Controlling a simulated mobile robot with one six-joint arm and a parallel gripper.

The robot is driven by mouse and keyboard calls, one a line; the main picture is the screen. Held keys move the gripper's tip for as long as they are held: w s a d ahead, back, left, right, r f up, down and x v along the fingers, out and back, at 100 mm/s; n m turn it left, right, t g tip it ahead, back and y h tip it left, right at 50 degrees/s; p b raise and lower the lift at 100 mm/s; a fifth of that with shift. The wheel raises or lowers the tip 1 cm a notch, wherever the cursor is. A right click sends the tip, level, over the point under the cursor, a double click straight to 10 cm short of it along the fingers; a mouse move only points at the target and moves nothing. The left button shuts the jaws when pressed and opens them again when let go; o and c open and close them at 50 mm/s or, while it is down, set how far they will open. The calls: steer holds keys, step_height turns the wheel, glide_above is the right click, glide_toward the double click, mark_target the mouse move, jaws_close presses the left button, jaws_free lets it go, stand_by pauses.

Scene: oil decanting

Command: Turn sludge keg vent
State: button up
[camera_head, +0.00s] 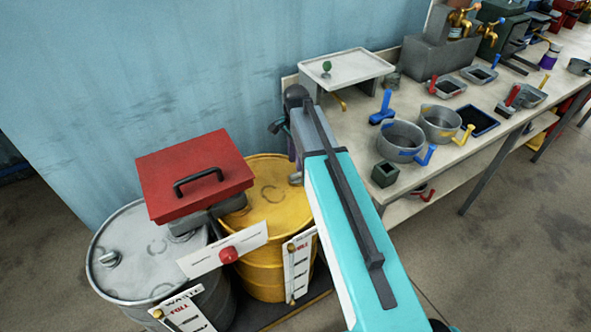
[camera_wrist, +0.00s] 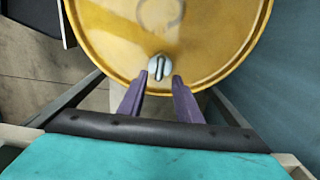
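A yellow keg (camera_head: 268,199) stands left of my arm in the head view, and its lid (camera_wrist: 110,35) fills the top of the wrist view. A small grey metal vent knob (camera_wrist: 159,67) with a raised bar sits near the lid's lower edge there. My gripper (camera_wrist: 157,80) is open, its purple fingers on either side of the knob and slightly short of it. No clear contact shows. The gripper is mostly hidden behind my arm in the head view. The yellow keg's label (camera_head: 299,266) is hard to read apart from "FULL".
A grey keg (camera_head: 125,255) marked "WASTE" stands left of the yellow one. A red box with a black handle (camera_head: 195,172) sits above both. The bench (camera_head: 345,116) with pots and a raised tray (camera_head: 345,67) is on the right.

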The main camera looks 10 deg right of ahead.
mark_target(296, 174)
steer(key=shift+f+p, duration=0.45)
steer(key=shift+f, duration=2.35)
jaws_close()
